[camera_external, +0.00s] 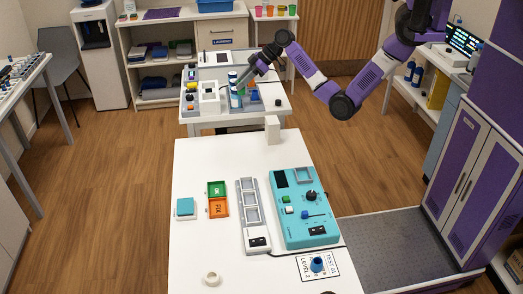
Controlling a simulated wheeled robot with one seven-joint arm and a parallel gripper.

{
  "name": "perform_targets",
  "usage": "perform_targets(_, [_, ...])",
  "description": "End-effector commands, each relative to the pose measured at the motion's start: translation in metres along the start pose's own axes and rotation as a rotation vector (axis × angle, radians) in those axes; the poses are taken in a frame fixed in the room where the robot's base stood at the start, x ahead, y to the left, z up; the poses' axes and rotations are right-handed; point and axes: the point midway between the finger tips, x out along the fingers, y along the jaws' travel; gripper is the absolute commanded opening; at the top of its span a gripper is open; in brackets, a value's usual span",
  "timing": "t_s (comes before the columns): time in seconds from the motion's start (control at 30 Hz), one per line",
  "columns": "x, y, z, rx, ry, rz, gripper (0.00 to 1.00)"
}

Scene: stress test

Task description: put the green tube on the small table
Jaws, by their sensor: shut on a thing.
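My gripper (242,85) is small in the external view, over the smaller white table (268,104) beyond the long white table. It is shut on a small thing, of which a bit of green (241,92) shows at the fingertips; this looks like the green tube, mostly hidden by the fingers. A blue and white cylinder (234,92) stands right beside the gripper. I cannot tell whether the held thing touches the table top.
The smaller table also bears a white box-like holder (209,99), several small coloured things and a panel at its back. The long white table (195,250) in front carries a teal device (303,212), a grey tray (253,208) and green and orange bins (218,199).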

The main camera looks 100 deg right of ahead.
Motion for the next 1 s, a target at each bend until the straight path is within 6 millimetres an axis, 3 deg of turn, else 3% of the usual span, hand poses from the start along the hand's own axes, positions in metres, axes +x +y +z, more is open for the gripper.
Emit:
perform_targets(0.03, [-0.006,0.022,0.001,0.007,0.0,0.005,0.0])
perform_targets(0.3, [-0.034,0.116,0.02,0.012,0.0,0.011,0.0])
perform_targets(0.5, [-0.055,0.161,0.036,0.017,-0.001,0.016,0.0])
perform_targets(0.63, [-0.065,0.181,0.045,0.021,-0.001,0.019,0.0])
perform_targets(1.0, [-0.028,0.177,0.079,0.019,-0.001,0.017,0.0])
